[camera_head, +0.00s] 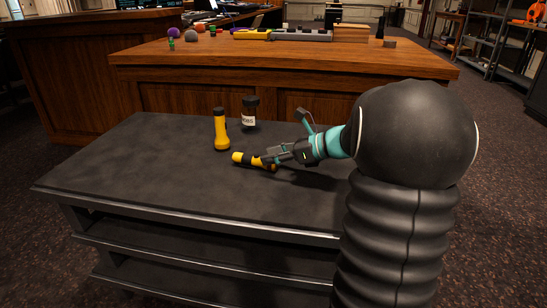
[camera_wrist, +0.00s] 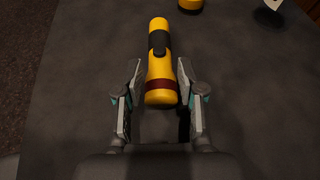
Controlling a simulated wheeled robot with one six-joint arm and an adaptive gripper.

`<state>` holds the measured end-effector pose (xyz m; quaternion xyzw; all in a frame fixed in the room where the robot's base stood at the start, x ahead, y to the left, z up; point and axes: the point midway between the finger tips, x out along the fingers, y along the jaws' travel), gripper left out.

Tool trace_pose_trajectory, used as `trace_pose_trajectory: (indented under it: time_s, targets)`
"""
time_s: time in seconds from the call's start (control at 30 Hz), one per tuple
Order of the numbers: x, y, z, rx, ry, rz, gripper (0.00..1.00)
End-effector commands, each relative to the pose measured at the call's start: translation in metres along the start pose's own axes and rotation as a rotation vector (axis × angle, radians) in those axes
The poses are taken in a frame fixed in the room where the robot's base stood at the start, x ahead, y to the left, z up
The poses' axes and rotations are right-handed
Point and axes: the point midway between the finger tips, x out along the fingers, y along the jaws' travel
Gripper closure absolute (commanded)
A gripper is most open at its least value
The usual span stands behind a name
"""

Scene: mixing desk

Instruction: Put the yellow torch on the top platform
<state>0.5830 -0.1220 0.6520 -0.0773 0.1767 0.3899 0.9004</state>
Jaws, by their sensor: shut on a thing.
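A yellow torch (camera_head: 243,158) with a black middle lies roughly level at or just above the dark grey top platform (camera_head: 110,180) of a shelved table. My gripper (camera_head: 272,158) comes in from the right and is shut on this torch near one end. In the wrist view the torch (camera_wrist: 159,60) shows a black section, a small button and a dark red band, between the two fingers of my gripper (camera_wrist: 160,82). I cannot tell whether the torch touches the surface. A second yellow torch (camera_head: 221,133) with a black upper part stands upright behind it.
A dark jar (camera_head: 251,112) with a white label stands behind my gripper, right of the upright torch. The platform's left and front are clear. A lower shelf (camera_head: 170,248) runs below. A wooden desk (camera_head: 290,62) with several small items stands behind.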

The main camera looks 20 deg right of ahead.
Motion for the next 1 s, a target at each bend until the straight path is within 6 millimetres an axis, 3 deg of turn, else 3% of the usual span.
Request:
trace_pose_trajectory:
  time_s: [0.37,0.4,0.47,0.5,0.87,1.0]
  targets:
    - [0.001,0.0,-0.004,-0.001,-0.001,0.0,1.0]
    - [0.001,0.0,-0.003,-0.001,0.0,0.0,0.54]
    - [0.001,0.0,-0.003,-0.001,0.0,0.0,0.39]
    - [0.001,0.0,-0.003,-0.001,0.0,0.0,0.36]
    - [-0.001,0.0,0.001,-0.002,-0.001,-0.001,0.36]
    - [-0.019,-0.001,0.001,-0.002,-0.001,-0.004,0.36]
